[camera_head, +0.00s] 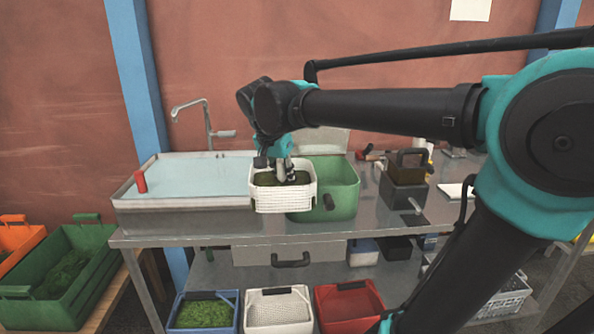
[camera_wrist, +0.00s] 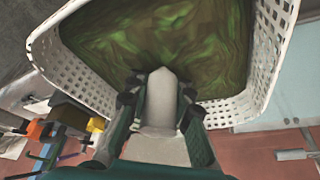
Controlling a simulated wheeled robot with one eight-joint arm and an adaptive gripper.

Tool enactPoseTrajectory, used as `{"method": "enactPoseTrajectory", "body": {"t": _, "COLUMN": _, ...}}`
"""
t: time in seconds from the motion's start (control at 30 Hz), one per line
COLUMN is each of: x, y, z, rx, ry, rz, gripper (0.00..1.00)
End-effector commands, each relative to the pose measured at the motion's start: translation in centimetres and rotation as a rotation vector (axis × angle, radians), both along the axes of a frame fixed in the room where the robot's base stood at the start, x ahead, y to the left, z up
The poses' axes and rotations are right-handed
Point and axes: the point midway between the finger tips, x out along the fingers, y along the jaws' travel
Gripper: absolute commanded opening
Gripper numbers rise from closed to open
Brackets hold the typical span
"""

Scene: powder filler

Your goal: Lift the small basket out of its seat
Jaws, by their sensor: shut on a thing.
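The small white basket (camera_head: 283,200) has a lattice wall and green, leafy-looking contents. It is at the middle of the counter in the head view, in front of the sink's right end and overlapping the green bin (camera_head: 342,180). Whether its bottom touches anything is hidden. My gripper (camera_head: 284,177) points down at the basket. In the wrist view my gripper (camera_wrist: 161,92) has its two dark fingers closed on a pale upright piece, apparently the basket's handle. The basket (camera_wrist: 255,75) shows there with its rim and the green mass inside.
The sink (camera_head: 195,180) with its tap (camera_head: 208,125) and a red cylinder (camera_head: 140,181) lies left. A dark box with a handle (camera_head: 405,180) stands right. White (camera_head: 278,310), red (camera_head: 347,306) and blue baskets sit below. A green crate (camera_head: 65,270) stands far left.

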Motion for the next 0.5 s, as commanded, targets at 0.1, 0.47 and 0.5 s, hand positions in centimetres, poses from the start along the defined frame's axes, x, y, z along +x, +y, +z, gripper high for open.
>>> {"method": "enactPoseTrajectory", "body": {"t": 0.1, "x": -1.9, "y": 1.5, "z": 0.0, "rx": -0.001, "ry": -0.001, "rz": 0.005, "gripper": 0.00}}
{"method": "enactPoseTrajectory", "body": {"t": 0.47, "x": -6.3, "y": 4.6, "z": 0.0, "rx": 0.000, "ry": -0.001, "rz": 0.004, "gripper": 0.00}}
{"method": "enactPoseTrajectory", "body": {"t": 0.5, "x": -6.7, "y": 4.9, "z": 0.0, "rx": 0.000, "ry": 0.000, "rz": 0.004, "gripper": 0.00}}
